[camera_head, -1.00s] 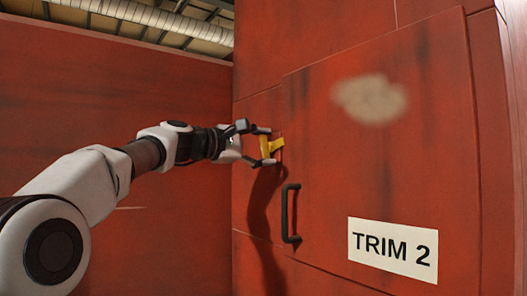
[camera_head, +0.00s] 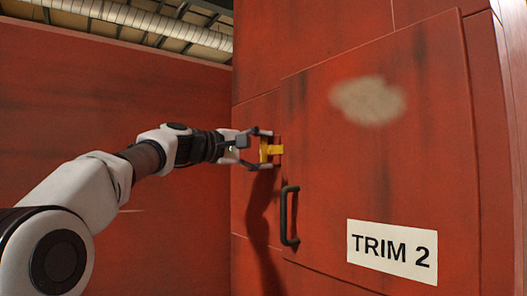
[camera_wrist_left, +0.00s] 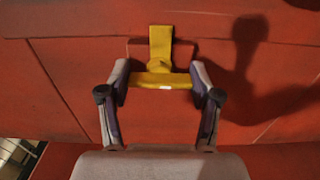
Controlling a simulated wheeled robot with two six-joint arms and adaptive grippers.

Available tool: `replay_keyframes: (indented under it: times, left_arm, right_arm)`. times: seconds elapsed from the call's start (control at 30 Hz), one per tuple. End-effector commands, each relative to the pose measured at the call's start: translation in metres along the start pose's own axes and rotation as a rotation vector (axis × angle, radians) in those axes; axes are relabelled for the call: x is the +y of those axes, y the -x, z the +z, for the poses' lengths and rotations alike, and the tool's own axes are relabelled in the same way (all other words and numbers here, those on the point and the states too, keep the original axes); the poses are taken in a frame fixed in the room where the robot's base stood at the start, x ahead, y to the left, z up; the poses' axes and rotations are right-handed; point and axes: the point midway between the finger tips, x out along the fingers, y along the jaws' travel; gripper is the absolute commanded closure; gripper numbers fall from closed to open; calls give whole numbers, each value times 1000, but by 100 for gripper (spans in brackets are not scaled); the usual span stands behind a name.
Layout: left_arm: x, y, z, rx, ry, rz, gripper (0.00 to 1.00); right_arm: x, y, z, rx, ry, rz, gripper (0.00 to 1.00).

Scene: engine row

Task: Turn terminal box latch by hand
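The yellow latch (camera_head: 276,150) sits on the red panel left of the TRIM 2 door, with its tab pointing right toward the door. In the left wrist view the latch (camera_wrist_left: 160,42) shows a tab pointing up and a crossbar nearer to me. My left gripper (camera_head: 267,149) is at the latch, one finger above and one below it. In the left wrist view the fingers of my left gripper (camera_wrist_left: 160,80) meet both ends of the crossbar. My right gripper is not in view.
The red door (camera_head: 400,150) has a black handle (camera_head: 290,214) just below and right of the latch, and a white TRIM 2 label (camera_head: 392,250). A red wall (camera_head: 110,100) stands at the left. The space below my left arm looks clear.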

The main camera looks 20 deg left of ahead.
Motion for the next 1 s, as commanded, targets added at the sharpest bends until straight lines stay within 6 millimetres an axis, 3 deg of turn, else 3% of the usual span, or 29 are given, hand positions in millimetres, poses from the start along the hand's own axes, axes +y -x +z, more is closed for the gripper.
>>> replay_keyframes:
  times: [0.03, 0.07, 0.1, 0.4, 0.53, 0.63, 0.9, 1.0]
  left_arm:
    - [-3, -1, 0, -1, 0, -5, 22]
    - [-3, -1, 0, -1, 0, -5, 12]
    - [-3, 0, 0, -1, 0, -5, 10]
    - [-1, 1, 0, -1, 1, -2, 10]
    - [0, 11, 0, 0, 4, -1, 10]
    - [0, 29, 0, -1, 3, 0, 10]
    - [0, 99, -1, -1, 4, 1, 10]
    - [-1, 114, -1, -1, 3, 0, 10]
  right_arm:
    - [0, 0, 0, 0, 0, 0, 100]
    - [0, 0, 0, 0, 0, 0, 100]
    - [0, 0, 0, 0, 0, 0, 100]
    - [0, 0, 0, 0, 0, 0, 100]
    - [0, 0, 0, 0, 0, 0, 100]
    - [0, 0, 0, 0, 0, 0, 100]
    - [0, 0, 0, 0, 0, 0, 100]
    - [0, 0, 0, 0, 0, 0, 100]
